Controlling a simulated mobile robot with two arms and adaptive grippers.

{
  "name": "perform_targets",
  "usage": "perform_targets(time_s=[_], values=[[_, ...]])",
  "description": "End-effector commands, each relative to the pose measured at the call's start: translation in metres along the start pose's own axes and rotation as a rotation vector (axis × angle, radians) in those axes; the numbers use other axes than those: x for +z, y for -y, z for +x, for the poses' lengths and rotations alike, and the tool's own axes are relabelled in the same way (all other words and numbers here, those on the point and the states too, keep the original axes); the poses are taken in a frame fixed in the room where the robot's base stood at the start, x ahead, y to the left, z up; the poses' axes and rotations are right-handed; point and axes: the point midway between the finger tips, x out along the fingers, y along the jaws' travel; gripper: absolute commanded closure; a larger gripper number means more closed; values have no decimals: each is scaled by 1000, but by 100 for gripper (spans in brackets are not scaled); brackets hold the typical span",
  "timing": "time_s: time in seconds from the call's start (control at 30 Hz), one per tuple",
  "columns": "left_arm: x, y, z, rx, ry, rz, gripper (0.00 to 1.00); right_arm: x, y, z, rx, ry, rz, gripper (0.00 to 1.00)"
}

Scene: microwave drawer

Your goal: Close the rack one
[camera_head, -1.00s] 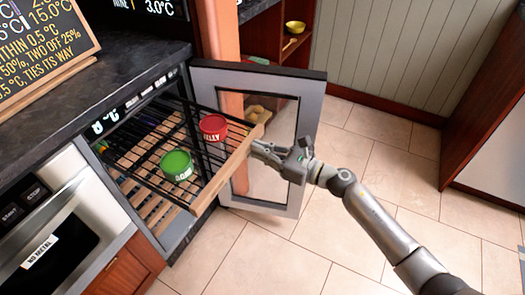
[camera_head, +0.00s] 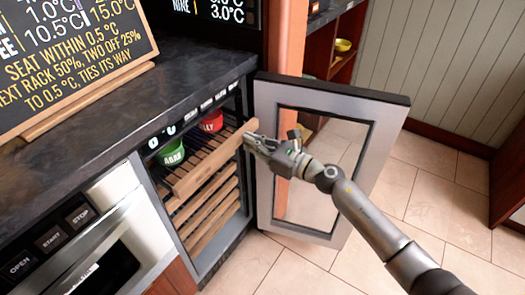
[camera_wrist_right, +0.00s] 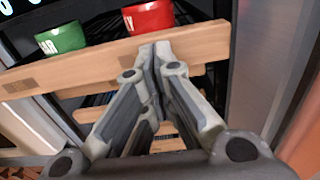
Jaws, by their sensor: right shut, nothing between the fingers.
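The top rack's wooden front bar (camera_head: 208,163) stands a little out past the lower racks (camera_head: 212,212) in the open cooler. A green tub (camera_head: 172,153) and a red tub (camera_head: 211,121) sit on it behind the bar. My right gripper (camera_head: 250,139) is shut and empty at the right end of the bar. In the right wrist view, the closed fingertips (camera_wrist_right: 156,60) are against or very near the front face of the wooden bar (camera_wrist_right: 90,65); contact is hard to tell. Both tubs show above the bar there. My left gripper is out of view.
The cooler's glass door (camera_head: 330,150) stands open to the right, close beside my right gripper and arm. A dark counter (camera_head: 130,105) with a chalkboard lies above. A steel appliance (camera_head: 105,235) is at left. Tiled floor is clear at right.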

Motion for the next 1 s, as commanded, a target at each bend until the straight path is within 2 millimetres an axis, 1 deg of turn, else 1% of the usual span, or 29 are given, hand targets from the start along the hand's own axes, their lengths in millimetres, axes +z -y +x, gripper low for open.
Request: perform_targets(time_s=[0.03, 0.23, 0.4, 0.47, 0.53, 0.7, 1.0], values=[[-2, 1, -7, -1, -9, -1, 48, -1, -1, 9, 2, 3, 0, 100], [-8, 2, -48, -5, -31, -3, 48, -1, 0, 38, 1, 3, -2, 100], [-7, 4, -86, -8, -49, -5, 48, -1, -1, 63, 1, 3, 0, 100], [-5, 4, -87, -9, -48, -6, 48, -2, 0, 70, 0, 3, -1, 100], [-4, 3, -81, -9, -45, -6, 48, -2, 0, 78, 0, 2, 0, 100], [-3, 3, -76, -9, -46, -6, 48, -1, -1, 92, 1, 1, 0, 100], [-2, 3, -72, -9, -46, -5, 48, 1, 0, 103, -1, 2, 1, 100]])
